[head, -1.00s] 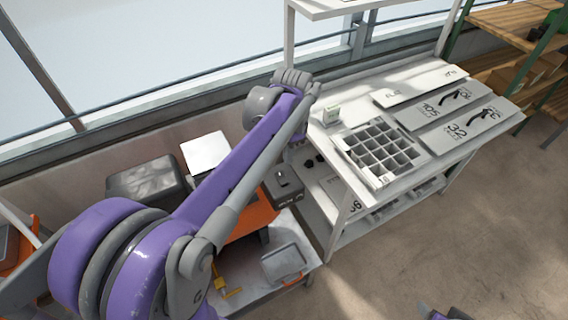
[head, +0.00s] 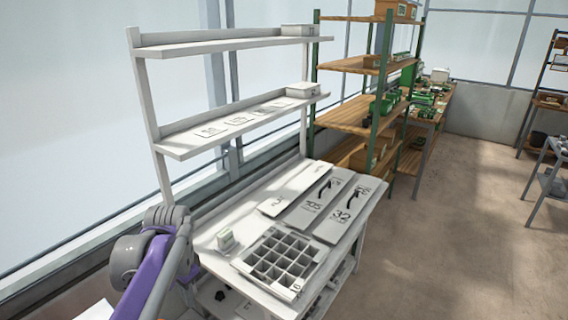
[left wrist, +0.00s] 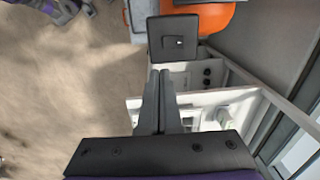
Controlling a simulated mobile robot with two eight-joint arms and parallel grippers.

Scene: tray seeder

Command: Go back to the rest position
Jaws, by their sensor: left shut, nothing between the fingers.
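My left arm rises at the lower left of the head view, with its grey wrist joint (head: 150,250) beside the left end of the white bench (head: 215,260). The fingers of my left gripper are hidden there behind the arm. In the left wrist view my left gripper (left wrist: 160,74) shows its two fingers together with nothing between them. Its tips appear just below a dark square block (left wrist: 173,40), with no contact that I can make out. My right gripper cannot be made out in either view.
A wooden rack (head: 350,113) stands beyond. The floor (head: 460,220) at right is open.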

